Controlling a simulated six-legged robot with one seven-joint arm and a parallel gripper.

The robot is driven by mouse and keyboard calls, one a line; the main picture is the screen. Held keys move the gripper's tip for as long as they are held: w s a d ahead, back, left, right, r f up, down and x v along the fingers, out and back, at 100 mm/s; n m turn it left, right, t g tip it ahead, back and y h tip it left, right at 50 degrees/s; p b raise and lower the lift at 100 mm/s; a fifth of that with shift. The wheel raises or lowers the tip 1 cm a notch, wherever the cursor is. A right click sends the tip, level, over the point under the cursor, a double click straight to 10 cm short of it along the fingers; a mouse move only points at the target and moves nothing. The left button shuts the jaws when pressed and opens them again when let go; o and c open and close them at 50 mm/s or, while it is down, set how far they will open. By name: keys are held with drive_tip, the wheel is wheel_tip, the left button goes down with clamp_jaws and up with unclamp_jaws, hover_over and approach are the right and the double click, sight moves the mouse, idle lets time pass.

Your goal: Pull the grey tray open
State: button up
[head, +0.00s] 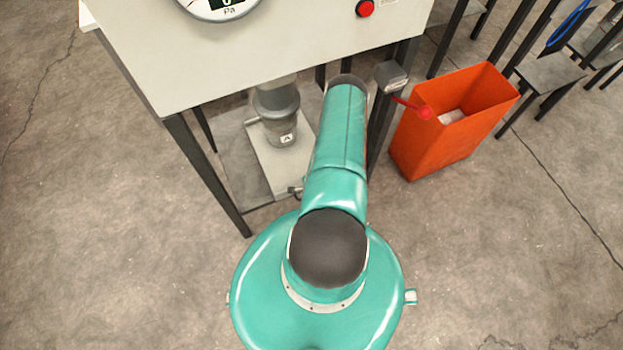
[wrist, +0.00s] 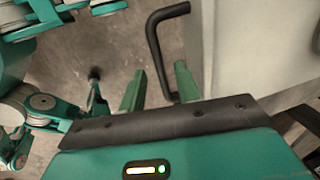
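The grey tray (head: 275,174) lies low under the white machine in the head view, partly hidden by my arm. Its pale surface (wrist: 260,45) also fills the right of the wrist view. A dark, bent bar handle (wrist: 157,50) stands out from its left side there. My gripper (wrist: 160,69) is open, with one green finger on each side of the handle's lower part in the picture. No contact with the handle shows, and I cannot tell how deep the bar sits between the fingers. My gripper is not clearly visible in the head view.
A grey cylinder marked A (head: 281,117) stands above the tray, under the machine (head: 270,50). The machine's dark legs (head: 208,175) flank the space. An orange bin (head: 440,150) stands to the right. The concrete floor at left (head: 90,230) is clear.

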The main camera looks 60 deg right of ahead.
drive_tip(key=shift+f, duration=0.25)
drive_tip(key=shift+c, duration=0.2)
clamp_jaws()
